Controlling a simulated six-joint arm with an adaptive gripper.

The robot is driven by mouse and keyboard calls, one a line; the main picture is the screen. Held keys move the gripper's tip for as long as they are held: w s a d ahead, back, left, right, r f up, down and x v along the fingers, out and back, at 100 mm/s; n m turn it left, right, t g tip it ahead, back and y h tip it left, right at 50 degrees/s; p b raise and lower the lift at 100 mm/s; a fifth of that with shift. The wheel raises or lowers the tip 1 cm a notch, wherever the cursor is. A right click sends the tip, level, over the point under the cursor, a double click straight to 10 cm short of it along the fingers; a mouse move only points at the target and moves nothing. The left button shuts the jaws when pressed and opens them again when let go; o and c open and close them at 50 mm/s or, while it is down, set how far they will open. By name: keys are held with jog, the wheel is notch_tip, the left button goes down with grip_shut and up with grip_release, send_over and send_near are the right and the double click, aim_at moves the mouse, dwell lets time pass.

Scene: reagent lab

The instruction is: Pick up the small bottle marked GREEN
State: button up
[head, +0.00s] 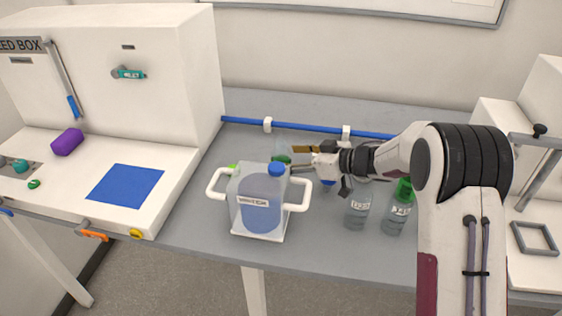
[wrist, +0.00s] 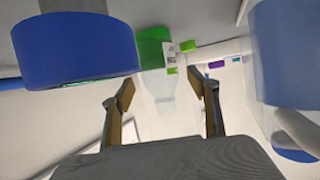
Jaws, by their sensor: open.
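A small clear bottle with a green cap (wrist: 155,48) shows in the wrist view, ahead of my gripper (wrist: 160,92) and roughly between its two open fingers. A white label shows at its side, but I cannot read it. In the head view a green cap (head: 282,159) shows at the tips of my gripper (head: 297,157), behind the water jug, which hides part of the bottle. My gripper is open and empty. Another clear bottle with a green cap (head: 405,189) stands at the right beside my arm; its label is too small to read.
The water jug (head: 261,205) with blue cap and white handles stands in front of my gripper. A blue-capped bottle (wrist: 75,48) is close on the left in the wrist view. A clear labelled bottle (head: 357,208) stands right of the jug. A blue rail (head: 305,128) runs along the back.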

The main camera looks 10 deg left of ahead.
aim_at(280, 157)
jog(key=shift+x, duration=2.05)
jog(key=shift+s, duration=0.1)
jog(key=c, duration=1.3)
